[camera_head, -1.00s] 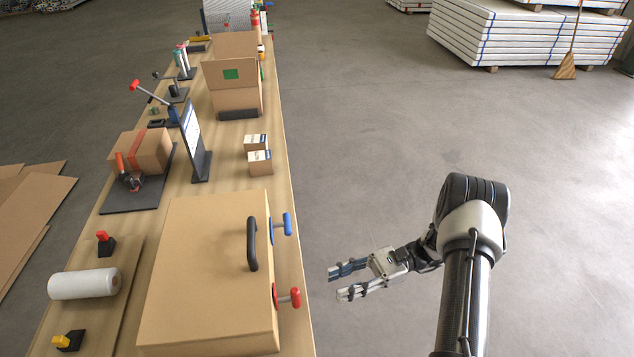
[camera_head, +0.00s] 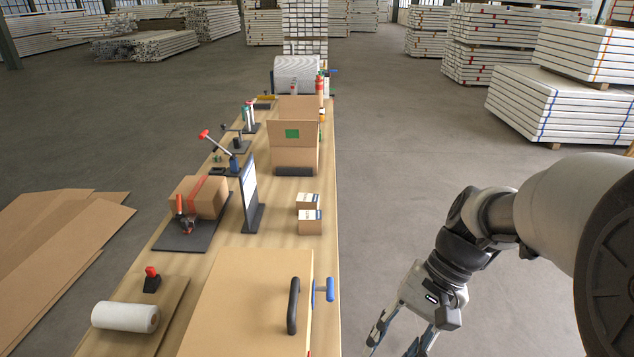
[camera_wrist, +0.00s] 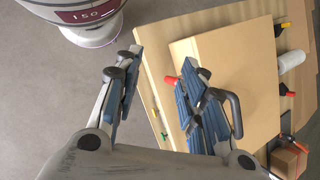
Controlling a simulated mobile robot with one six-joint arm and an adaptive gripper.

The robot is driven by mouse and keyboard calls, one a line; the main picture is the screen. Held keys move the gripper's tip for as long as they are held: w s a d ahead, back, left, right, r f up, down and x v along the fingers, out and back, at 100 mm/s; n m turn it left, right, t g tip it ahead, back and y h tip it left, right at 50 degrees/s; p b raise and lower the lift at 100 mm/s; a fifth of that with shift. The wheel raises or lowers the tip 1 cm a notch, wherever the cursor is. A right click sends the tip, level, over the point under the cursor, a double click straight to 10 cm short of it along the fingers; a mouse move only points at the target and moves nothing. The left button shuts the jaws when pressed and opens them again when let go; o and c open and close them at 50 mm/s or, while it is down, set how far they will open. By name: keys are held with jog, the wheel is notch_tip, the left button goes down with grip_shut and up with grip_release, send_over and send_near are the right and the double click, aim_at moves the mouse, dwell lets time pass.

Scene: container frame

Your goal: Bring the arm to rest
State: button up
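My gripper (camera_head: 393,345) hangs to the right of the long wooden table, apart from it, pointing down and a little left. Its two fingers are spread, with nothing between them. The wrist view also shows my gripper (camera_wrist: 160,95) open, with grey floor visible between the fingers. In the wrist view, the right finger overlaps the box (camera_wrist: 245,60) in the picture, and a red knob (camera_wrist: 170,81) shows beside that finger.
The table (camera_head: 328,215) carries two small boxes (camera_head: 311,222), an open carton (camera_head: 295,150), an upright panel (camera_head: 249,195), a taped box (camera_head: 200,196) and a white roll (camera_head: 126,316). Stacked white boards (camera_head: 560,115) stand at the right. The floor (camera_head: 400,170) right of the table is free.

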jog(key=s+d+r+n+t+h, duration=0.2)
jog(key=s+r+n+t+h, duration=0.3)
jog(key=s+r+n+t, duration=0.1)
jog(key=shift+s+r+t, duration=0.35)
jog(key=shift+s+t, duration=0.55)
jog(key=shift+s, duration=0.1)
jog(key=shift+o, duration=0.2)
